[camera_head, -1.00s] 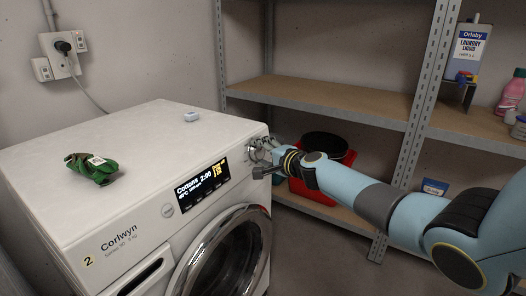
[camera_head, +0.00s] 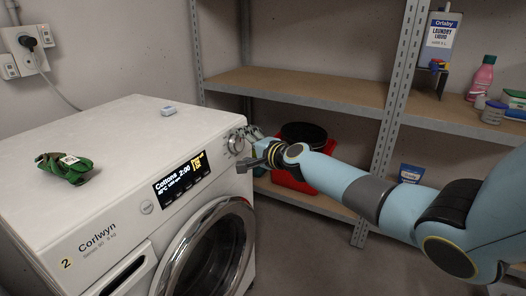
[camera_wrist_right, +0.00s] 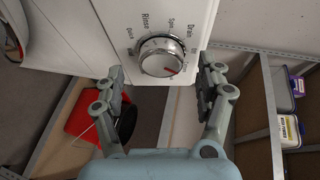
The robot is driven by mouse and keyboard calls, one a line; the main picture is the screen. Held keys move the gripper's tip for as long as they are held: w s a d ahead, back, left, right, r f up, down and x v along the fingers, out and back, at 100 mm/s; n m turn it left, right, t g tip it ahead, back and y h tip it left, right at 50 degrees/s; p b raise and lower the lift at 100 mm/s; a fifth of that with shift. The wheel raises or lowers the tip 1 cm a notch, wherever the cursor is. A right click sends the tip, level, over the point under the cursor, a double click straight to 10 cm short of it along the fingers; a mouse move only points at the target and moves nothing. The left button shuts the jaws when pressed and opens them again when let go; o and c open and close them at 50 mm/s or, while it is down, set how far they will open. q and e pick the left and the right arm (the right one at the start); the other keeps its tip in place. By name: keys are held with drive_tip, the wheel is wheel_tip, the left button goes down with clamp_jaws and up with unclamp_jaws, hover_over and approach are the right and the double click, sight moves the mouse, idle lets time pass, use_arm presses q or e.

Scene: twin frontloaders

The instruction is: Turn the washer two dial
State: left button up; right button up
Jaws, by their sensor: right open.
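Washer two (camera_head: 110,160) is a white front loader marked "2" and Corlwyn. My right gripper (camera_head: 256,152) is in front of the panel by the dial, open and empty. In the wrist view its fingers (camera_wrist_right: 160,76) stand apart, just below the dial on either side, with no visible contact. My left gripper is out of view.
A green crumpled cloth (camera_head: 65,168) and a small pale block (camera_head: 169,111) lie on the washer top. A shelf rack (camera_head: 310,90) stands behind, holding a laundry liquid can (camera_head: 440,45) and a pink bottle (camera_head: 482,78). A red tub (camera_head: 290,181) sits on the lower shelf.

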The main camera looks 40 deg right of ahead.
drive_tip(key=v, duration=1)
drive_tip(key=shift+s, duration=0.2)
idle(0.3)
drive_tip(key=s+a+f+n+g, duration=0.1)
drive_tip(key=s+f+g, duration=0.2)
drive_tip(key=s+f, duration=0.6)
drive_tip(key=s+a+f+n+g+h, duration=0.15)
drive_tip(key=s+f, duration=0.45)
drive_tip(key=f, duration=0.6)
drive_tip(key=s+a+f+n+g+y, duration=0.1)
drive_tip(key=s+f+g, duration=0.2)
drive_tip(key=s+f, duration=0.6)
drive_tip(key=s+a+f+n+g, duration=0.2)
drive_tip(key=s+f+n, duration=0.2)
drive_tip(key=s, duration=0.5)
drive_tip(key=s+a+f+n+g, duration=0.2)
drive_tip(key=s+f+n, duration=0.3)
drive_tip(key=s, duration=0.5)
drive_tip(key=s+a+f+n+g, duration=0.2)
drive_tip(key=s+f+n, duration=0.3)
drive_tip(key=s, duration=0.5)
drive_tip(key=shift+a+f+g, duration=0.2)
drive_tip(key=shift+a+g, duration=0.05)
drive_tip(key=shift+g, duration=0.4)
